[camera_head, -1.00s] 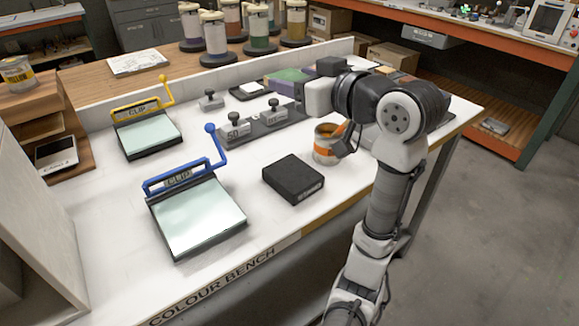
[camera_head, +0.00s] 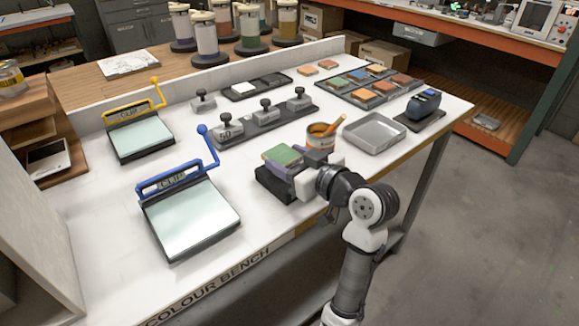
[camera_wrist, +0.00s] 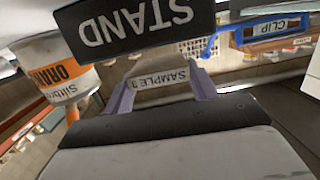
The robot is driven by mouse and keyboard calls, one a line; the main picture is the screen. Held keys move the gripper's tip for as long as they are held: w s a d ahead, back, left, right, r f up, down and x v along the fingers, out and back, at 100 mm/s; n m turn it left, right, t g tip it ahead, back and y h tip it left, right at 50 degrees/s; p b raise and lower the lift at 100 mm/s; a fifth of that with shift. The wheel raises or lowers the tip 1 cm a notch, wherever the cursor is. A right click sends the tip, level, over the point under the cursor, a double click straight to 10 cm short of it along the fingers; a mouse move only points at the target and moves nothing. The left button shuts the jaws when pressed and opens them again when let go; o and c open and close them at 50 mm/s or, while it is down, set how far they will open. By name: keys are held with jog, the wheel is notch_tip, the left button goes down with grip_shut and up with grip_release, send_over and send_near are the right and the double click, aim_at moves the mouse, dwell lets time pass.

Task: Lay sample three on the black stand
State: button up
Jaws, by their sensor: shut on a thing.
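Sample three (camera_head: 283,154) is a flat tile, green on top, with a pale edge lettered "SAMPLE 3" in the wrist view (camera_wrist: 160,79). My gripper (camera_head: 286,165) is shut on it, with lilac fingers at both sides of the label in the wrist view (camera_wrist: 160,92). The black stand (camera_head: 272,187) is directly below the sample and partly hidden by my gripper. Its face lettered "STAND" shows upside down in the wrist view (camera_wrist: 130,24). I cannot tell whether the tile touches the stand.
An orange-labelled tin (camera_head: 320,140) stands close behind my gripper, to its right. A grey tray (camera_head: 374,147) and a rack of coloured tiles (camera_head: 350,92) lie farther right. The blue clip board (camera_head: 190,222) is at left, with clear bench between it and the stand.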

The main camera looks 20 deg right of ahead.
jog(key=shift+f, duration=1.2)
jog(key=shift+f, duration=0.1)
jog(key=shift+f, duration=0.15)
jog(key=o, duration=0.9)
jog(key=shift+o, duration=0.2)
jog(key=shift+r, duration=0.2)
jog(key=shift+s+r, duration=0.1)
jog(key=b+v, duration=0.2)
jog(key=v, duration=1)
